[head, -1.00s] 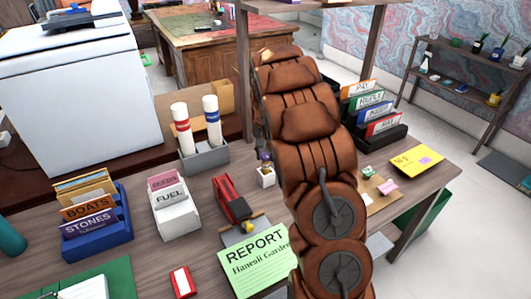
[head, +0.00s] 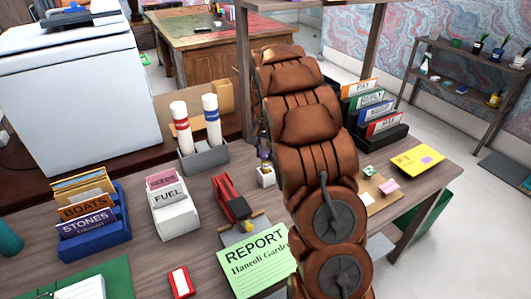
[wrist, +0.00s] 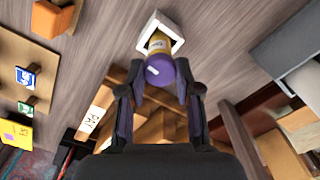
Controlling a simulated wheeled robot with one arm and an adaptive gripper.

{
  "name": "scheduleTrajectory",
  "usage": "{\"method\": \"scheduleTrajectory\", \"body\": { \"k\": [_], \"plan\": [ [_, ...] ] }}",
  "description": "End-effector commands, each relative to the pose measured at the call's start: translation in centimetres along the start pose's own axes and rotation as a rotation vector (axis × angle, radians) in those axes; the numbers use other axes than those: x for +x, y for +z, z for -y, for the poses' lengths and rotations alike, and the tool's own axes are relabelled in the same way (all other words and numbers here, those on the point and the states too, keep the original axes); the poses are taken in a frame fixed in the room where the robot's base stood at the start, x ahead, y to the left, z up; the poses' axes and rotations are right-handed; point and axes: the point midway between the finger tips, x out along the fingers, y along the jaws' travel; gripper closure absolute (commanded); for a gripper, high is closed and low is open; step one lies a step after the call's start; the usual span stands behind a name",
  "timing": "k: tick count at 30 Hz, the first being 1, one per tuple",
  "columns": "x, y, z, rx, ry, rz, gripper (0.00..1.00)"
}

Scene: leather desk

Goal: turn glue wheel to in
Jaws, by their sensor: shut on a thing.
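The glue stick stands in a small white square holder (wrist: 163,28). In the wrist view its yellow body (wrist: 158,42) shows inside the holder and its purple wheel (wrist: 160,70) faces my camera. My gripper (wrist: 160,75) has one finger on each side of the purple wheel and is shut on it. In the head view the white holder (head: 266,177) is on the desk just left of my arm. My arm covers most of the gripper there. I cannot read a turning mark on the wheel.
A red stapler-like tool (head: 232,203) and a green report sheet (head: 255,262) lie near the holder. A grey box with two tubes (head: 203,158) stands behind to the left. A file rack (head: 378,132) stands right of my arm.

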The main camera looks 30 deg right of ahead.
Motion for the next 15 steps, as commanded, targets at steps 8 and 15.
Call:
{"method": "scheduleTrajectory", "body": {
  "k": [8,15],
  "plan": [
    [-0.04,-0.01,0.02,-0.001,-0.001,-0.001,0.55],
    [-0.03,0.0,0.01,-0.001,0.0,0.0,0.4]
  ]
}}
